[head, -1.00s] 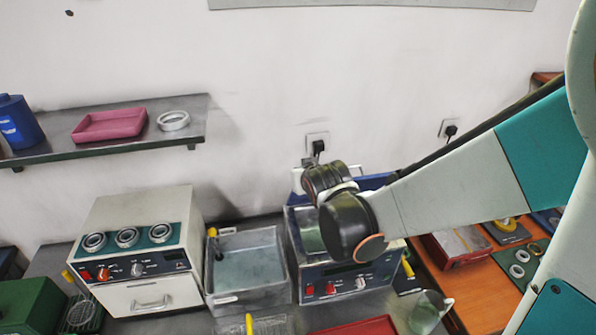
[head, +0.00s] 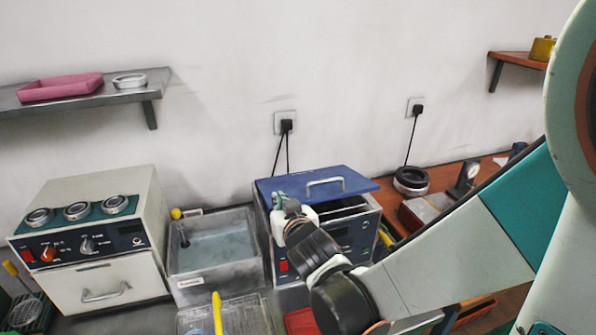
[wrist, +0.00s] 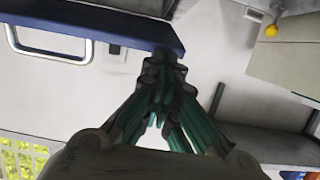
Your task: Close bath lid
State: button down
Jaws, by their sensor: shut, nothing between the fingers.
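The blue bath lid (head: 345,187) with its pale handle (head: 325,183) lies over the top of the bath (head: 352,235), a box with a dark front panel and red switches. A dark gap shows under the lid's front right part, so it does not look fully flush. My gripper (head: 277,200) is shut and empty at the lid's left front part. In the wrist view the shut fingertips (wrist: 163,68) are at the end of the blue lid's edge (wrist: 120,28); I cannot tell if they touch. My wrist hides part of the bath's front.
An open water tank (head: 215,250) stands left of the bath, and a white oven-like unit (head: 95,245) with rings on top stands further left. A wire basket with a yellow handle (head: 217,312) is in front. A wooden bench (head: 440,180) is at right.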

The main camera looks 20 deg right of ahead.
jog(key=shift+s+f+b, duration=0.3)
jog(key=shift+f+b, duration=0.3)
jog(key=shift+f, duration=0.3)
jog(key=shift+s+f+b, duration=0.3)
jog(key=shift+f+b, duration=0.3)
jog(key=shift+f, duration=0.3)
jog(key=shift+r, duration=0.1)
